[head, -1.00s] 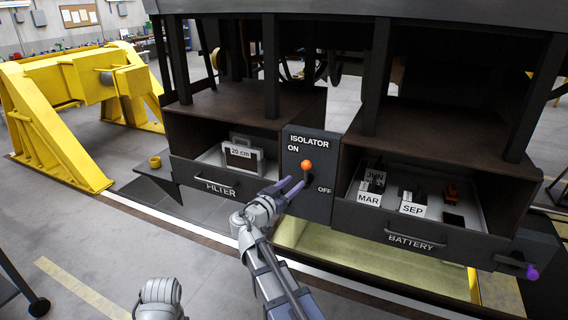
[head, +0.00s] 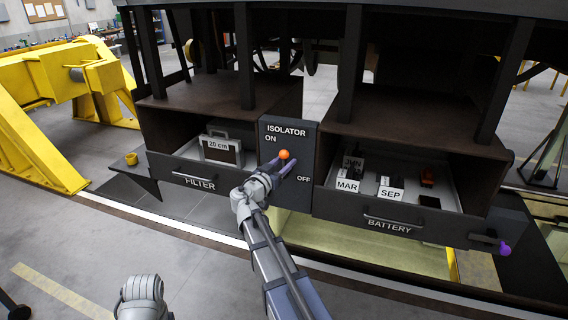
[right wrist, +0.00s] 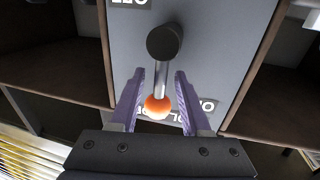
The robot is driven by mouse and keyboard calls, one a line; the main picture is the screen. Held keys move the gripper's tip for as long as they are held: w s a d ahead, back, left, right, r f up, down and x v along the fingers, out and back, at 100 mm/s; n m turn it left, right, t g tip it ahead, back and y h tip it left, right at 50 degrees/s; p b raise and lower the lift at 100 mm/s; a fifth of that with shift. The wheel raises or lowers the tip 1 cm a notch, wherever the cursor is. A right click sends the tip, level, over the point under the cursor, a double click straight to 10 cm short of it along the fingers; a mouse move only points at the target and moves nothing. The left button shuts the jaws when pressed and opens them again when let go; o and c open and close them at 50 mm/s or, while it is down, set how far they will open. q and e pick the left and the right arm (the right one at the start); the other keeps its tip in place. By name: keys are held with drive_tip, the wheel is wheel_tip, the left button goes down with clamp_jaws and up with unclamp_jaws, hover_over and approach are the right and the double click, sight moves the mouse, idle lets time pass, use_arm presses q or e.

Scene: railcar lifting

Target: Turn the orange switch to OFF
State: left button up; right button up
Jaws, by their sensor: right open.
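The orange switch is a lever with an orange ball knob (head: 284,155) on the grey ISOLATOR panel (head: 303,138). ON is printed at its upper left and OFF at its lower right. In the right wrist view the panel appears upside down; the lever runs from a dark round pivot (right wrist: 164,41) to the orange knob (right wrist: 157,106), away from the OFF label (right wrist: 130,2). My right gripper (head: 281,165) is open at the knob. Its purple fingers (right wrist: 158,95) stand on either side of the lever, with small gaps visible. My left gripper is not in view.
The open FILTER drawer (head: 186,175) holds a case (head: 221,149) left of the panel. The open BATTERY drawer (head: 390,223) with several small items lies right. A purple-tipped handle (head: 504,249) sticks out far right. Yellow stands (head: 40,150) are at the left.

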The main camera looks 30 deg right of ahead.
clamp_jaws()
idle(1.4)
